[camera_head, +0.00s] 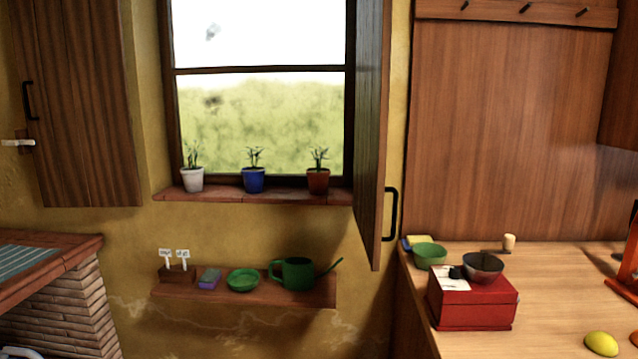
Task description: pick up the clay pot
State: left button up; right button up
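A reddish-brown clay pot (318,181) with a small green plant stands upright at the right end of the brick window sill (228,197). A blue pot (253,180) and a white pot (192,180), each with a plant, stand to its left on the same sill. An open wooden shutter (371,130) with a black handle hangs just to the right of the clay pot. Neither of my grippers shows in the head view.
A wooden shelf (215,298) below the sill holds a green watering can (296,274), a green dish (242,280) and small items. The right counter (550,290) carries a red box (472,307), bowls and a lemon (602,343). A brick counter (60,285) stands at left.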

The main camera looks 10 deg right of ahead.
aim_at(318, 182)
jog(key=i+j+z, duration=0.15)
jog(key=z, duration=0.65)
jog(key=i+j+z, duration=0.25)
jog(key=j+z, duration=0.3)
jog(key=i+j+z, duration=0.1)
jog(key=j, duration=0.45)
jog(key=i+j+z, duration=0.1)
jog(key=j, duration=0.4)
jog(key=i+j+z, duration=0.1)
jog(key=j, duration=0.45)
